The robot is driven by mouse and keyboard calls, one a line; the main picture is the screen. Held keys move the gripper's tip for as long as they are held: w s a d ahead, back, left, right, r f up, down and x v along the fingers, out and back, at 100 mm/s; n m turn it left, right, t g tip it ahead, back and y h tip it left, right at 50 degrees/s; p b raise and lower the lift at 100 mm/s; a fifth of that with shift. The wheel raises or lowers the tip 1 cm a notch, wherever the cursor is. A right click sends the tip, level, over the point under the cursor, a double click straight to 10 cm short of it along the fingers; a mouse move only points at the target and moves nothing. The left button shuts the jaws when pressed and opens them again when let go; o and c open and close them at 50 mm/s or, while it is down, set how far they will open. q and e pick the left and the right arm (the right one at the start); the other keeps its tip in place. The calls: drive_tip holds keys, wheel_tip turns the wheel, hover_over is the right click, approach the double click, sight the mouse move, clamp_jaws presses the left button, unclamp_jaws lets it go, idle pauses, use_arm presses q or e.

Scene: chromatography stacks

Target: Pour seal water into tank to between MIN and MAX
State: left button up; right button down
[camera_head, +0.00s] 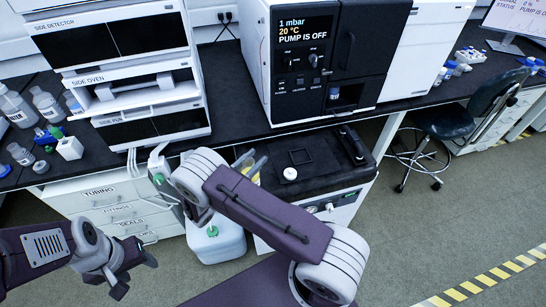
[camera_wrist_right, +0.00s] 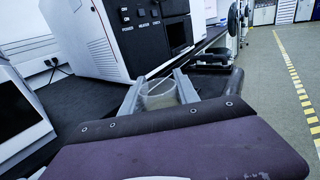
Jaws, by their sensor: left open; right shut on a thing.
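My right gripper (camera_head: 250,163) is at the left edge of a low black-topped unit (camera_head: 325,172), partly hidden behind my right arm. In the right wrist view, its two grey fingers (camera_wrist_right: 158,92) are shut on a clear cup-like vessel (camera_wrist_right: 161,97). Its water level cannot be made out. The unit's top carries a round white cap or port (camera_head: 290,174) and a square frame. I cannot tell which part is the tank, and no MIN or MAX marks are readable. My left gripper (camera_head: 134,275) is open and empty at the lower left, above the floor.
A white jug (camera_head: 216,243) with a green cap stands on the floor left of the unit. The black bench (camera_head: 235,85) carries instruments and bottles. One screen reads PUMP IS OFF (camera_head: 304,28). A chair (camera_head: 445,120) is right; the floor there is clear.

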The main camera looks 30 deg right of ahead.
drive_tip(key=shift+w+d+f, duration=0.1)
drive_tip(key=shift+w+d, duration=0.05)
drive_tip(key=shift+d, duration=0.05)
drive_tip(key=shift+s+a+r+m, duration=0.15)
drive_tip(key=shift+s+r+m, duration=0.05)
drive_tip(key=shift+s+m, duration=0.4)
drive_tip(key=shift+m, duration=0.1)
drive_tip(key=shift+s+d+m, duration=0.35)
drive_tip(key=shift+s+m, duration=0.1)
drive_tip(key=shift+m, duration=0.15)
use_arm(q)
drive_tip(key=shift+d+f, duration=0.15)
use_arm(e)
drive_tip(key=shift+s+d+m+h, duration=0.2)
drive_tip(key=shift+s+m, duration=0.35)
drive_tip(key=shift+m, duration=0.2)
drive_tip(key=shift+s+d+m+h, duration=0.1)
drive_tip(key=shift+s+d+m, duration=0.1)
drive_tip(key=shift+s+m, duration=0.45)
drive_tip(key=shift+w, duration=0.15)
use_arm(q)
drive_tip(key=shift+f+b, duration=0.35)
drive_tip(key=shift+b, duration=0.1)
use_arm(e)
drive_tip(key=shift+s+f+m, duration=0.2)
drive_tip(key=shift+m, duration=0.5)
